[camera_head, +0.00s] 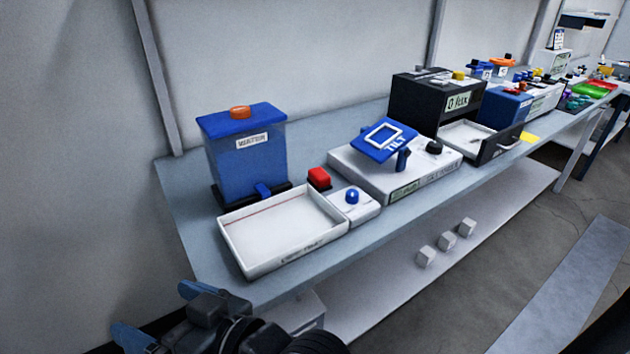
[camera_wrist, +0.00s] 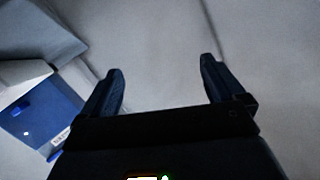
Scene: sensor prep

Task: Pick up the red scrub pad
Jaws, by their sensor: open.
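A small red block with a dark underside, which looks like the red scrub pad (camera_head: 319,177), sits on the bench between the blue water tank and the tilt device, behind the white tray. My gripper (camera_head: 156,312) is at the lower left of the head view, off the bench's near left end and well apart from the pad. In the wrist view my gripper (camera_wrist: 161,68) is open, with nothing between its two fingers. The pad does not show in the wrist view.
The blue water tank (camera_head: 246,160) and the shallow white tray (camera_head: 238,245) stand near the pad, with a small white box with a blue knob (camera_head: 352,202) in front. The tilt device (camera_head: 385,178) is to the right. Bare bench (camera_head: 183,200) shows at the left end.

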